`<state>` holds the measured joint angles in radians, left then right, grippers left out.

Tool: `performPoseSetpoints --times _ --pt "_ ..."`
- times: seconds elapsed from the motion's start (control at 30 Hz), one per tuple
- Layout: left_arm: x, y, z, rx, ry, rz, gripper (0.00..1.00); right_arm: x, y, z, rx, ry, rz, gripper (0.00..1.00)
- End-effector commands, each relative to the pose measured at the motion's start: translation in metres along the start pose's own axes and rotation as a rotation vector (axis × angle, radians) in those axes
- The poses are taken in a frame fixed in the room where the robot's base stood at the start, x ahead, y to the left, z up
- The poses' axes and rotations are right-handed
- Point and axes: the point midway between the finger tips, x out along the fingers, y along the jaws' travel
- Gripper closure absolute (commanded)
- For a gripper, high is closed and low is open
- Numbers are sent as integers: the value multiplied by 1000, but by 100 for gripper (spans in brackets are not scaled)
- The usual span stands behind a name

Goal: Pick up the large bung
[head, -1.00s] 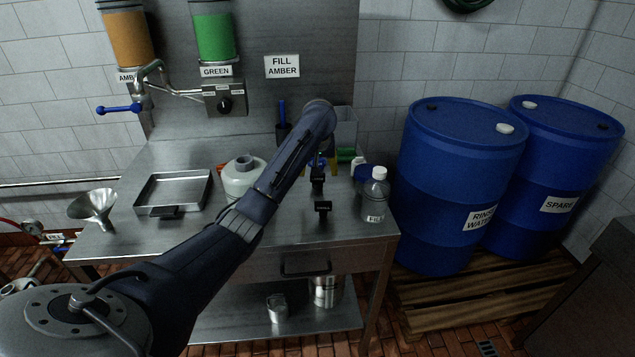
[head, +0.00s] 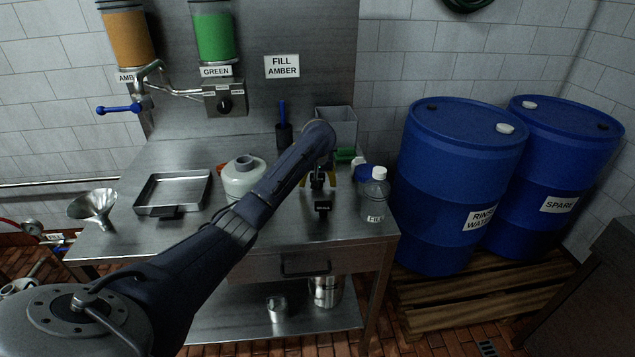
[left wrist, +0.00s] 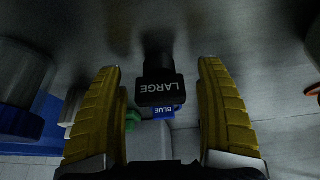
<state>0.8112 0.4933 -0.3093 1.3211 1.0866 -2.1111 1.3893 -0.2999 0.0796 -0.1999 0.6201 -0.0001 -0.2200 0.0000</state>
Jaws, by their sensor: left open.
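The large bung (left wrist: 160,90) is a black piece with a "LARGE" label, upside down in the left wrist view. It sits between the two yellow fingers of my left gripper (left wrist: 160,100), with a gap on each side. The gripper is open and not touching it. In the head view my left gripper (head: 318,178) is low over the right part of the steel bench, its fingers partly hidden by my arm. A small black labelled piece (head: 323,206) shows just in front of it; its label is too small to read. My right gripper is not in view.
A white-capped bottle (head: 374,194) stands right of the gripper, and a grey bin (head: 338,124) behind it. A white jug (head: 243,178), a steel tray (head: 173,191) and a funnel (head: 93,206) stand to the left. A blue label (left wrist: 165,112) shows beyond the bung.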

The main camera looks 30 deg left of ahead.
Motion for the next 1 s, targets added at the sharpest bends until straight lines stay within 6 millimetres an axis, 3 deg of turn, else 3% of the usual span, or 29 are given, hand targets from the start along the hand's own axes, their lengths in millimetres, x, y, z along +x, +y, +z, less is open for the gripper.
performPoseSetpoints --times 0.23,0.67,1.0 --pt "0 0 0 0 0 0 27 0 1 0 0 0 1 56" --pt "0 0 0 0 0 0 77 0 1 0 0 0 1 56" --pt "0 0 0 0 1 0 78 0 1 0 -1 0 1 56"
